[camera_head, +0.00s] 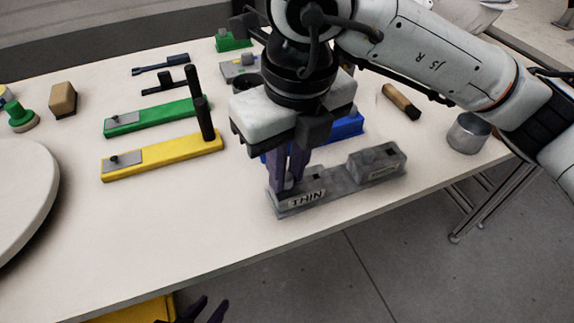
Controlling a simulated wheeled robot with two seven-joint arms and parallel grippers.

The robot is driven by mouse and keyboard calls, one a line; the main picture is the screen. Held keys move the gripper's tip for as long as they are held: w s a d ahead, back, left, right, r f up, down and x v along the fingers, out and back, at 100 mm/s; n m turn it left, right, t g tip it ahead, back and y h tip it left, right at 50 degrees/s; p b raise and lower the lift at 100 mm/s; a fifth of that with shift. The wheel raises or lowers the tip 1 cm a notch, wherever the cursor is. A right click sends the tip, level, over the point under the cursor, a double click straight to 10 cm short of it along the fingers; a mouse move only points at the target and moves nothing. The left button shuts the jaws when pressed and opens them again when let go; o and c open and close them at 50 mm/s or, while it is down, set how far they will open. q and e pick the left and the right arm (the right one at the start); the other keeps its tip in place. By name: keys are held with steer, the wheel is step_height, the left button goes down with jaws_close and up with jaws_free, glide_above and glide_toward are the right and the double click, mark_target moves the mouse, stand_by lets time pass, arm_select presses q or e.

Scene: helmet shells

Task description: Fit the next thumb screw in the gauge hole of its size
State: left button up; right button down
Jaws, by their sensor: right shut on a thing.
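The grey gauge block (330,188) lies near the table's front edge, with a label reading THIN at its left end and a second label, too small to read, on its raised right end. My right gripper (289,182) points down at the THIN end, its purple fingers shut. The thumb screw between them is hidden by the fingers, and I cannot tell whether it is in the hole. My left gripper (205,310) shows only as two dark fingertips, apart, at the bottom edge, below the table's front edge.
Yellow (165,157) and green (150,119) bars with black posts lie left of the gauge. A blue part (347,127) is behind it. A round white disc (22,190) is far left. The front-left table is clear.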

arm_select(q)
steer(key=shift+f, duration=0.15)
arm_select(e)
steer(key=shift+f, duration=0.15)
steer(key=c, duration=1.6)
jaws_free()
steer(key=shift+o, duration=0.2)
steer(key=shift+r, duration=0.3)
arm_select(q)
step_height(320, 180, up, 2)
steer(key=shift+r+p, duration=0.1)
steer(key=shift+p, duration=0.45)
arm_select(e)
step_height(320, 180, up, 10)
steer(key=s, duration=0.1)
steer(key=shift+d+f, duration=0.15)
steer(key=shift+d, duration=0.15)
